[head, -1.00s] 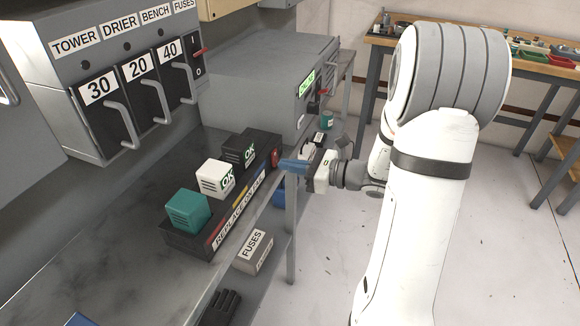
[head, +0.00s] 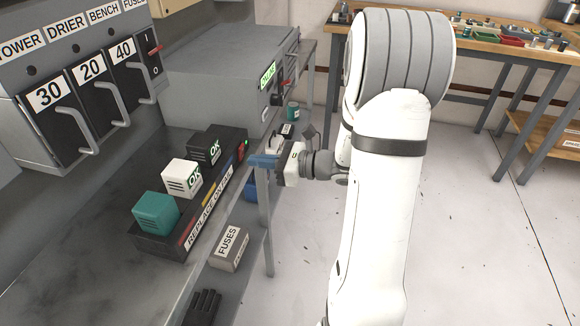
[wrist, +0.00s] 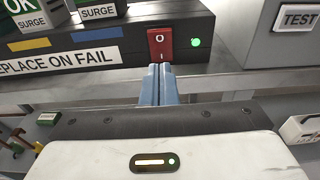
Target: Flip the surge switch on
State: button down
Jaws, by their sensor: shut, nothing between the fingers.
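The surge switch (wrist: 160,43) is a red rocker on the front of a black strip, with an O mark on its upper half. A green light (wrist: 195,42) is lit just right of it. In the head view the switch (head: 241,150) is small, at the strip's far end. My gripper (wrist: 160,70) has its blue fingers shut together and empty. The fingertips are just below the rocker in the wrist view; I cannot tell whether they touch it. In the head view my gripper (head: 256,161) is beside the strip's far end.
The black strip (head: 150,240) carries one teal and two OK-marked surge blocks. A grey box (head: 215,80) with a lit green display stands behind. A FUSES box (head: 229,250) sits on the lower shelf. Breaker handles (head: 75,130) line the upper left. The floor at right is clear.

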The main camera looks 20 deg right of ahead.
jog(key=f+p+v, duration=0.1)
jog(key=f+v, duration=0.2)
jog(key=v, duration=0.9)
jog(key=shift+d, duration=0.3)
jog(key=shift+s, duration=0.15)
jog(key=s+a+r+n+g+h+p, duration=0.4)
jog(key=s+a+r+n+g+p, duration=0.5)
jog(key=a+n, duration=0.3)
jog(key=s+r+n+t+h+p, duration=0.1)
jog(key=s+r+n+h+p, duration=0.1)
jog(key=r+n+h+p, duration=0.2)
jog(key=s+d+r+n+h+p, duration=0.1)
jog(key=r+n+h+p, duration=0.3)
jog(key=r+n, duration=0.5)
jog(key=shift+s+d+r+t+h, duration=0.2)
jog(key=shift+s+r+t+h, duration=0.15)
jog(key=shift+s+h, duration=0.4)
